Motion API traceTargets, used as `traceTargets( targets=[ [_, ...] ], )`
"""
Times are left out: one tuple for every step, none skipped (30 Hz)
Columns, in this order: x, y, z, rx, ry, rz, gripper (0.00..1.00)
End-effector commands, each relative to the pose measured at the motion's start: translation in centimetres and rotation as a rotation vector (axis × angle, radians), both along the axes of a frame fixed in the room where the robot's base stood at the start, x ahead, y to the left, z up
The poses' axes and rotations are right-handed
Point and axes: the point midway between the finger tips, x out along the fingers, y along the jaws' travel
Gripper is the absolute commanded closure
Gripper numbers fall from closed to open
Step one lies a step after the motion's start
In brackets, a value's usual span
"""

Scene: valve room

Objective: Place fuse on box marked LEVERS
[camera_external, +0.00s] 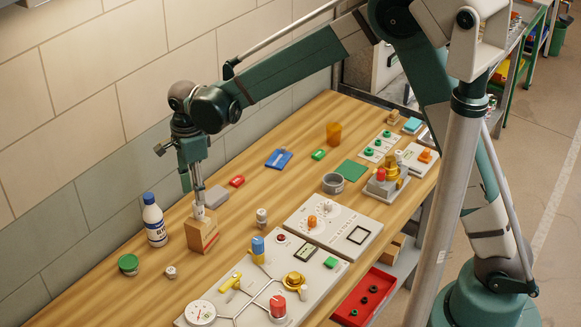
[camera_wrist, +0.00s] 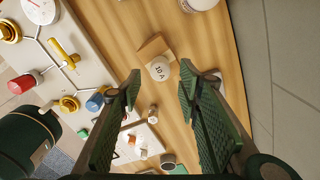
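A white round-topped fuse marked "10 A" (camera_wrist: 159,68) appears on the wooden box (camera_wrist: 150,48) in the wrist view. In the external view, the fuse (camera_external: 198,212) is at the top of the small wooden box (camera_external: 202,236), just under my fingers. I cannot read any marking on the box. My gripper (camera_wrist: 161,73) is open, its green fingertips on either side of the fuse with gaps showing. It points down over the box in the external view (camera_external: 197,200). Whether the fuse fully rests on the box is hard to tell.
A white-and-blue bottle (camera_external: 154,220) stands left of the box, with a green-lidded jar (camera_external: 129,264) nearer the front. Another white fuse-like piece (camera_external: 262,217) stands right of the box. The valve panel (camera_external: 235,306) is in front; a grey block (camera_external: 215,196) lies behind.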

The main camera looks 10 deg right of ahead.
Motion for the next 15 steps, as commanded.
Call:
traceTargets(
  targets=[
    [0.0, 0.0, 0.9, 0.000, 0.000, 0.000, 0.66],
    [0.0, -0.1, 1.4, 0.000, 0.000, 0.000, 0.66],
    [0.0, 0.0, 2.1, 0.000, 0.000, 0.000, 0.66],
    [0.0, 0.0, 2.6, 0.000, 0.000, 0.000, 0.66],
    [0.0, 0.0, 3.0, 0.000, 0.000, 0.000, 0.66],
    [0.0, 0.0, 3.6, 0.000, 0.000, 0.000, 0.66],
    [0.0, 0.0, 4.0, 0.000, 0.000, 0.000, 0.66],
    [0.0, 0.0, 4.4, 0.000, 0.000, 0.000, 0.66],
    [0.0, 0.0, 4.9, 0.000, 0.000, 0.000, 0.66],
    [0.0, 0.0, 5.2, 0.000, 0.000, 0.000, 0.66],
    [0.0, 0.0, 5.5, 0.000, 0.000, 0.000, 0.66],
    [0.0, 0.0, 5.8, 0.000, 0.000, 0.000, 0.66],
    [0.0, 0.0, 6.0, 0.000, 0.000, 0.000, 0.66],
    [0.0, 0.0, 6.2, 0.000, 0.000, 0.000, 0.66],
    [0.0, 0.0, 6.4, 0.000, 0.000, 0.000, 0.66]
  ],
)
